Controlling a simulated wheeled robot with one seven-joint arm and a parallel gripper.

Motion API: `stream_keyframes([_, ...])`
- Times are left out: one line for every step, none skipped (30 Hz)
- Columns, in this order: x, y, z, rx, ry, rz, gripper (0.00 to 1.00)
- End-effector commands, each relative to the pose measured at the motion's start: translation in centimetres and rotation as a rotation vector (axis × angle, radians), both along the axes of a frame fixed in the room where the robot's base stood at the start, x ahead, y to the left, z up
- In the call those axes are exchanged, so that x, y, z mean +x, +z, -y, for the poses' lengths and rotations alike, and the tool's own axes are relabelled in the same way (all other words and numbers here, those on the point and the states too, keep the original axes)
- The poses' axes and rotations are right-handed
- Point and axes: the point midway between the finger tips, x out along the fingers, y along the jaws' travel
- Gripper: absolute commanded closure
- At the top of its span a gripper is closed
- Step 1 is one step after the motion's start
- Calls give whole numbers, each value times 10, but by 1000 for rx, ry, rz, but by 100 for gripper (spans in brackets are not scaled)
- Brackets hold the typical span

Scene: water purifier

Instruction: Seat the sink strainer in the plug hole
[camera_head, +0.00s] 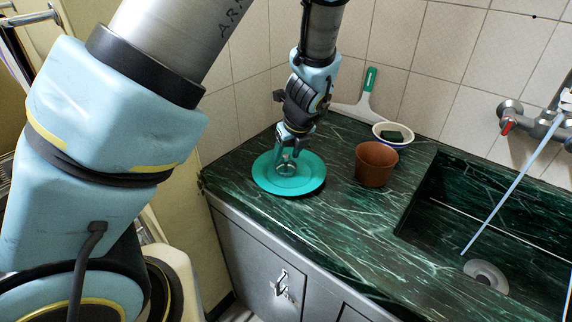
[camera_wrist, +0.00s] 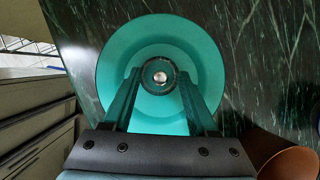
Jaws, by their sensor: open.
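The sink strainer (camera_wrist: 158,76) is a small round metal piece with a dark rim and a bright centre knob. It lies in the middle of a teal plate (camera_head: 314,178) on the counter, and it also shows small in the head view (camera_head: 286,169). My gripper (camera_head: 286,157) points down over the plate. In the wrist view my gripper (camera_wrist: 158,78) is open, with one finger on each side of the strainer; I cannot tell whether either touches it. The plug hole (camera_head: 487,274) is a round grey fitting in the floor of the dark sink at the right.
A brown pot (camera_head: 376,165) stands right of the plate. Behind it is a white bowl (camera_head: 380,132) with a dark green sponge, and a green-handled squeegee (camera_head: 366,95) at the tiled wall. A tap (camera_head: 530,122) and a pale blue tube (camera_head: 512,187) hang over the sink.

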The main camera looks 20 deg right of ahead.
Motion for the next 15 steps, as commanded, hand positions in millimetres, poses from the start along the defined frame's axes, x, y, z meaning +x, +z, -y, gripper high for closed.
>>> stream_keyframes([0, -1, 0, -1, 0, 0, 41])
stream_keyframes([1, -1, 0, -1, 0, 0, 41])
stream_keyframes([0, -1, 0, -1, 0, 0, 41])
stream_keyframes([0, -1, 0, -2, -1, 0, 41])
stream_keyframes([0, -1, 0, -1, 0, 0, 41])
stream_keyframes([0, -1, 0, -1, 0, 0, 41])
stream_keyframes([0, -1, 0, -1, 0, 0, 42])
stream_keyframes([0, -1, 0, -1, 0, 0, 46])
stream_keyframes([0, -1, 0, -1, 0, 0, 50])
stream_keyframes([0, -1, 0, -1, 0, 0, 53])
stream_keyframes([0, -1, 0, -1, 0, 0, 57])
stream_keyframes([0, -1, 0, -1, 0, 0, 61])
stream_keyframes([0, -1, 0, -1, 0, 0, 65])
stream_keyframes([0, -1, 0, -1, 0, 0, 68])
stream_keyframes([0, -1, 0, -1, 0, 0, 73])
